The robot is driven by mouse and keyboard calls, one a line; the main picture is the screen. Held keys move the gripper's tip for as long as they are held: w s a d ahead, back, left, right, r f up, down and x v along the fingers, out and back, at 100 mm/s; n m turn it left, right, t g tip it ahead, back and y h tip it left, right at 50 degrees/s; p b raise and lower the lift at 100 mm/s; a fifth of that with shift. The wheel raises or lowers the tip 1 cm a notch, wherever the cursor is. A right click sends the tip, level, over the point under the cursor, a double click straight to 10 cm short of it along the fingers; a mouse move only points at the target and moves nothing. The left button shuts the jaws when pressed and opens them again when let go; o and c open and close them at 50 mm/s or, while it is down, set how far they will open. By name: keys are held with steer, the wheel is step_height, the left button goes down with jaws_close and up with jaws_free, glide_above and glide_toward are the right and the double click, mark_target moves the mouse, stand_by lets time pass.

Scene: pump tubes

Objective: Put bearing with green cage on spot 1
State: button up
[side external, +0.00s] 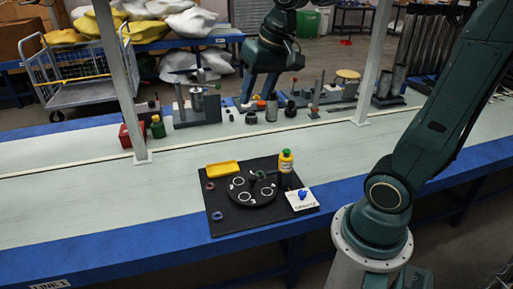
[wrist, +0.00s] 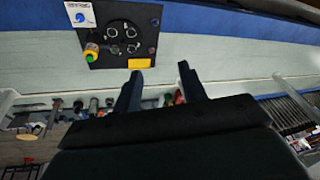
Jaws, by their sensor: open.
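A black round plate (side external: 250,203) with several white ring spots lies on a black mat (side external: 235,228); it also shows in the wrist view (wrist: 122,31). The spot numbers are too small to read. A small greenish ring (side external: 261,174), perhaps the bearing with green cage, is at the plate's back edge. A reddish ring (side external: 210,186) and a bluish ring (side external: 217,215) lie on the mat's left side. My gripper (side external: 257,101) is high and well behind the mat. In the wrist view its two fingers (wrist: 160,82) are apart with nothing between them.
A yellow tray (side external: 223,169), a yellow bottle with green cap (side external: 286,162) and a white card with a blue item (side external: 302,201) surround the plate. Several tools and fixtures (side external: 197,104) line the back of the bench. The pale bench left of the mat is clear.

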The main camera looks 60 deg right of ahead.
steer(key=s+a+f+n+t, duration=0.1)
steer(key=s+a+n, duration=0.1)
steer(key=s, duration=0.4)
steer(key=s+a+f+n+t, duration=0.1)
steer(key=s+a+n, duration=0.1)
steer(key=s, duration=0.4)
steer(key=shift+s+n, duration=0.35)
steer(key=shift+n, duration=0.15)
